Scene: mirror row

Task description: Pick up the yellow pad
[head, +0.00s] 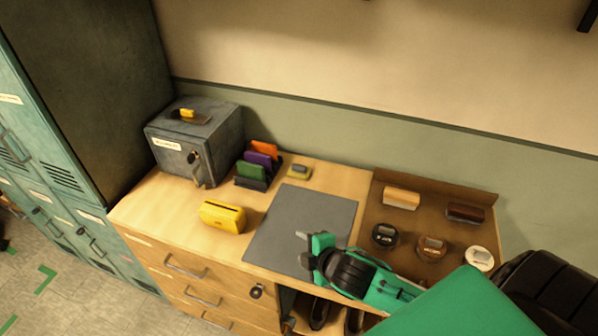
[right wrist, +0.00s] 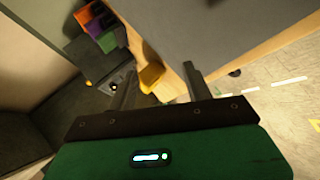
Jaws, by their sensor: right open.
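The yellow pad (head: 221,216) looks like a small block with a dark line along its top. It sits on the wooden bench, left of the grey mat, near the front edge. In the right wrist view a yellow thing (right wrist: 152,76), likely the same pad, shows beyond and between the fingers. My right gripper (head: 308,249) is open and empty over the mat's front part, to the right of the pad and apart from it. My left gripper is not in view.
A grey metal box (head: 195,140) with a small yellow piece (head: 187,114) on top stands at the back left. A rack with orange, purple and green pieces (head: 257,166) stands behind the pad. A brown tray (head: 405,224) holds brushes and round tins. The grey mat (head: 305,215) is bare.

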